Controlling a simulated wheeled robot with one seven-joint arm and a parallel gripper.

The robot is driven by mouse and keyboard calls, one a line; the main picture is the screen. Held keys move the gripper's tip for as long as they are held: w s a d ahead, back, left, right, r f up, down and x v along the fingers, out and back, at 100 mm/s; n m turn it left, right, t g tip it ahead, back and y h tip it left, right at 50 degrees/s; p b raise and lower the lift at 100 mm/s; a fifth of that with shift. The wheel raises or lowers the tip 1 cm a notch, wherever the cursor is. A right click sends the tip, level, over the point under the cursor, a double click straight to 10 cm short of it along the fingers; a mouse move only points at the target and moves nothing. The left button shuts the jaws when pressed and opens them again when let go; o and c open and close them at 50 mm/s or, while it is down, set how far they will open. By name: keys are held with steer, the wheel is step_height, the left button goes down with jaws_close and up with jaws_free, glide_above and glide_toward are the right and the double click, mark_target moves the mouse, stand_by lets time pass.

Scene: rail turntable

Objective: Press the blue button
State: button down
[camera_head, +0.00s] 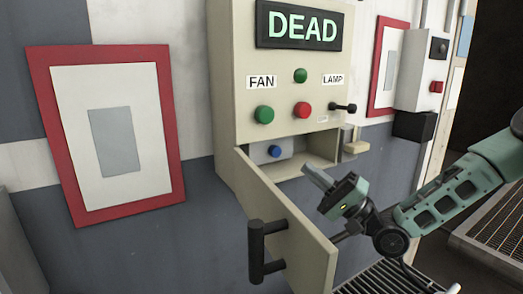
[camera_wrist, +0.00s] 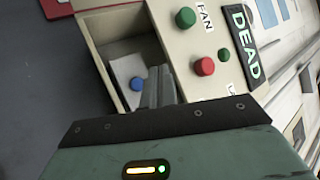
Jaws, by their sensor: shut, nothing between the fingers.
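The blue button (camera_head: 275,151) is a small round button on a pale box inside a compartment low in the cream cabinet (camera_head: 228,100). The compartment's door (camera_head: 304,244) hangs open. In the wrist view the blue button (camera_wrist: 137,84) shows just left of my fingers. My gripper (camera_head: 312,172) is in front of the open compartment, to the right of the button and lower in the head view. In the wrist view my gripper (camera_wrist: 158,72) has its fingers together and empty, pointing towards the compartment. Contact with the button is not visible.
Above the compartment are a green button (camera_head: 264,115), a red button (camera_head: 302,109), a small black lever (camera_head: 343,107) and a screen reading DEAD (camera_head: 298,26). The open door's black handle (camera_head: 256,252) sticks out at lower left. A metal grating (camera_head: 385,279) lies below my arm.

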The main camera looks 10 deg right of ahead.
steer(key=shift+w, duration=0.1)
stand_by(0.3)
steer(key=b, duration=0.1)
glide_toward(275, 152)
steer(key=shift+w+a+r, duration=0.25)
steer(key=shift+a+r, duration=0.4)
steer(key=shift+w+a+r, duration=0.3)
steer(key=shift+a+r, duration=0.3)
steer(key=shift+r, duration=0.05)
steer(key=shift+w+a+r, duration=0.25)
steer(key=shift+a+r, duration=0.4)
steer(key=shift+r, duration=0.05)
steer(key=shift+w, duration=0.1)
stand_by(0.4)
steer(key=shift+w+a, duration=0.15)
steer(key=shift+w, duration=0.1)
steer(key=shift+w+r, duration=0.2)
steer(key=shift+w, duration=0.1)
stand_by(0.7)
steer(key=shift+w+a+r, duration=0.1)
steer(key=shift+a+r, duration=0.05)
steer(key=shift+r, duration=0.1)
stand_by(0.6)
steer(key=shift+f, duration=0.1)
stand_by(0.6)
